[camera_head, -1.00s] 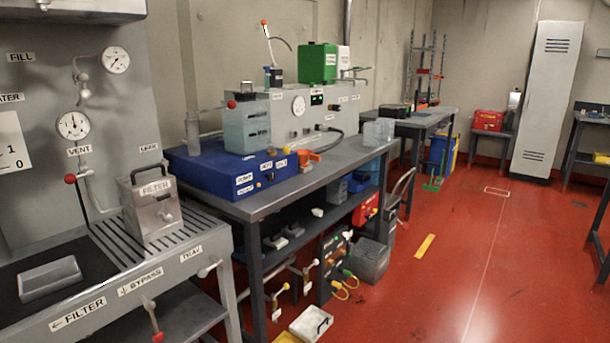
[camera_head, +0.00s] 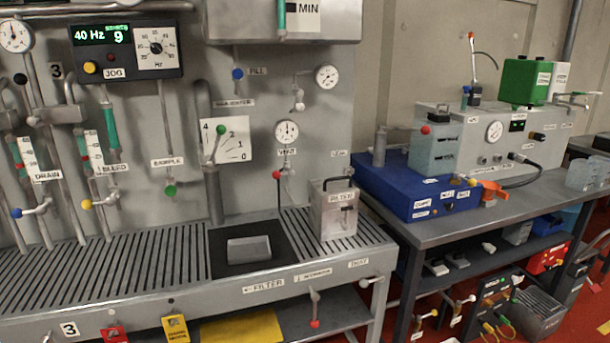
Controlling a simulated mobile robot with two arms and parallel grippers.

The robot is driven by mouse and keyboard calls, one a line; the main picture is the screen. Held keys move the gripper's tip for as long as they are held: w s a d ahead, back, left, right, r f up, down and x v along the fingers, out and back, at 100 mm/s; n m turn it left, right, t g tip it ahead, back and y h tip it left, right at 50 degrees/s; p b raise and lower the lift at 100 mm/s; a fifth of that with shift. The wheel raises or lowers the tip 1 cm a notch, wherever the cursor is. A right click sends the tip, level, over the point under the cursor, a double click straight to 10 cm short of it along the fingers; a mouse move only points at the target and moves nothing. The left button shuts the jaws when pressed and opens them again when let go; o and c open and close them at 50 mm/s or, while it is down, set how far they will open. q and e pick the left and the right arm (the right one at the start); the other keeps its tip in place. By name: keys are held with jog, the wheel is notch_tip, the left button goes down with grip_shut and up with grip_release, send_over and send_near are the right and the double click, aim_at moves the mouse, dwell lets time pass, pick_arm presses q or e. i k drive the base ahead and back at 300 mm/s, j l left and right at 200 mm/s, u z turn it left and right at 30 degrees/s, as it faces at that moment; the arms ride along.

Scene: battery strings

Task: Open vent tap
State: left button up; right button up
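The VENT label (camera_head: 287,152) is on the grey wall panel, right of centre, under a round gauge (camera_head: 287,131). Just below it is a small tap with a red knob (camera_head: 276,175), its lever reaching left from a thin pipe. The tap is small in this view, so I cannot tell if it is open or shut. Neither of my grippers is in view.
A grey FILTER box (camera_head: 334,209) stands on the slatted bench just right of the tap. A grey block (camera_head: 249,248) lies on a black mat (camera_head: 222,264) in front. Other taps, the SAMPLE tap (camera_head: 170,190) and the FILL tap (camera_head: 238,74), are on the panel.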

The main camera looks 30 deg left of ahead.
aim_at(276, 174)
jog(key=i+l+u, duration=0.2)
jog(key=u, duration=0.55)
